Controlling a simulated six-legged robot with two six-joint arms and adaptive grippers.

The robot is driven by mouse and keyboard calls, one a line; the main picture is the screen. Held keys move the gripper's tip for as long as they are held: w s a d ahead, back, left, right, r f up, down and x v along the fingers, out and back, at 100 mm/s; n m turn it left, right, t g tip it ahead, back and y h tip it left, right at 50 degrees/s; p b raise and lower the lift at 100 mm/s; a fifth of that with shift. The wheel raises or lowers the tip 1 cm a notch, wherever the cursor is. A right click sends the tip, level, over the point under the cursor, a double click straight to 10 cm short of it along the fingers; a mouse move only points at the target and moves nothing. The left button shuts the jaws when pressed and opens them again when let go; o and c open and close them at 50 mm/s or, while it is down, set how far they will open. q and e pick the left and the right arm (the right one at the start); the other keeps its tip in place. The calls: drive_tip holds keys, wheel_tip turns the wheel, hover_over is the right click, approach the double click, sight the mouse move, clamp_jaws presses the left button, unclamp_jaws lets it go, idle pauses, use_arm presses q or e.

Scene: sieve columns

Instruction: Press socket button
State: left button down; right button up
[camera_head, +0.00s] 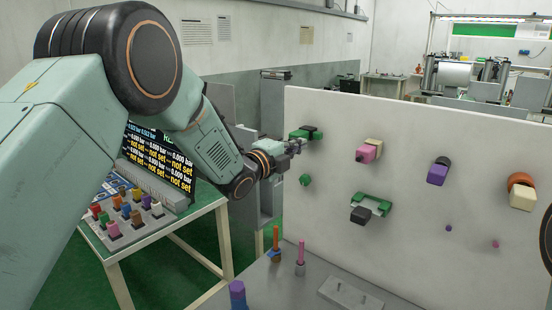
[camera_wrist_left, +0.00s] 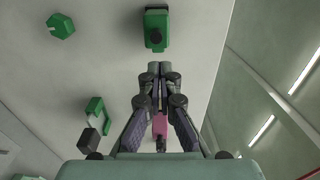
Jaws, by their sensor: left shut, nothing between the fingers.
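A white upright panel (camera_head: 400,125) carries several coloured blocks. A green block with a dark part (camera_head: 300,134) sits at its upper left. In the left wrist view a green block (camera_wrist_left: 155,18) with a dark round knob (camera_wrist_left: 155,38) shows just beyond the fingertips. My left gripper (camera_head: 299,146) is shut and empty, close to the green block and partly covering it. In the left wrist view its fingertips (camera_wrist_left: 156,70) point at this block, with a visible gap. I cannot tell which part is the socket button. My right gripper is not in view.
A pink block (camera_head: 366,153), a purple block (camera_head: 438,171) and an orange-and-cream block (camera_head: 522,192) line the panel to the right. A green knob (camera_head: 305,180) and green bracket (camera_head: 372,203) sit lower. Upright pegs (camera_head: 300,258) stand below, and a button console (camera_head: 125,212) is left.

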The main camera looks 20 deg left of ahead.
use_arm(q)
drive_tip(key=b+v, duration=0.1)
drive_tip(key=v, duration=0.6)
